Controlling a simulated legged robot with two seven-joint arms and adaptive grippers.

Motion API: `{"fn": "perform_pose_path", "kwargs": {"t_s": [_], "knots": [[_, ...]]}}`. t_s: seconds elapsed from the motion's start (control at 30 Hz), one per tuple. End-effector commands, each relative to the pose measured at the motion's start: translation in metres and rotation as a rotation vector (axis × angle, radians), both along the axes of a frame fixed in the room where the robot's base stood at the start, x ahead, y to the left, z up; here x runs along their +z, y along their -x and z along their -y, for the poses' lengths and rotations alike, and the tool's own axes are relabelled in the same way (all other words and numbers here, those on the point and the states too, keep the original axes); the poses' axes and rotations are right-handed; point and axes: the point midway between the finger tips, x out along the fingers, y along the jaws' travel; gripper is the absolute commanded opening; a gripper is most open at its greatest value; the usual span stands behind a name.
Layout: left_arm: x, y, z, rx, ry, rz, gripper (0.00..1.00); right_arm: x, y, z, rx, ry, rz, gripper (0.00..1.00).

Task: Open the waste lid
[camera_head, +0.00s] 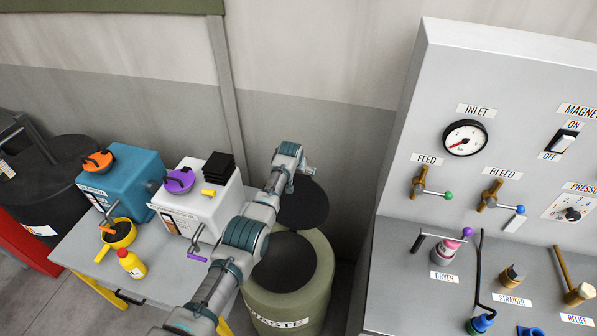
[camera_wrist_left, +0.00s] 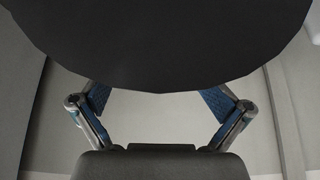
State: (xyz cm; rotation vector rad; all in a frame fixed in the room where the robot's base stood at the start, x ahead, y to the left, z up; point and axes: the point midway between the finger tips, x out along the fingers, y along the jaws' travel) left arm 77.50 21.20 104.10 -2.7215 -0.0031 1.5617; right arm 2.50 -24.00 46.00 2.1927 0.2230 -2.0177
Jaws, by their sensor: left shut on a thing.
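The round black waste lid (camera_head: 303,207) stands tilted up behind the opening. My left gripper (camera_head: 308,172) is at the lid's upper edge and shut on it, partly hidden by my wrist. In the left wrist view the dark lid (camera_wrist_left: 160,45) fills the top, and the blue-padded fingers (camera_wrist_left: 158,103) of my left gripper reach its edge from both sides. My right gripper is out of view.
A table (camera_head: 95,262) on the left holds a blue box (camera_head: 128,180), a white box (camera_head: 215,215) and a red-capped yellow bottle (camera_head: 131,263). A grey control panel (camera_head: 410,255) with levers stands close on the bin's right. A wall is behind.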

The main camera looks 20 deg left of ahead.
Motion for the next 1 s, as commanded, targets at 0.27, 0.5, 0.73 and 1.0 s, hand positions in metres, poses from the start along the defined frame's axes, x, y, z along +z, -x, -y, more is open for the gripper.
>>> {"fn": "perform_pose_path", "kwargs": {"t_s": [0.27, 0.5, 0.73, 1.0], "knots": [[-0.023, 0.011, 0.006, 0.000, 0.016, -0.048, 0.35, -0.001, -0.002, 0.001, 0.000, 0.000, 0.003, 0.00], [-0.023, 0.011, 0.006, 0.000, 0.016, -0.047, 1.00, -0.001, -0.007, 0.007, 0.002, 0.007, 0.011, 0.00], [-0.014, 0.013, 0.006, 0.000, 0.016, -0.042, 1.00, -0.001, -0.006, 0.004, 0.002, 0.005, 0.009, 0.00], [0.020, 0.027, 0.005, -0.002, 0.013, -0.026, 1.00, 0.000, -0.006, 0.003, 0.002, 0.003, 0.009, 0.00]]}}
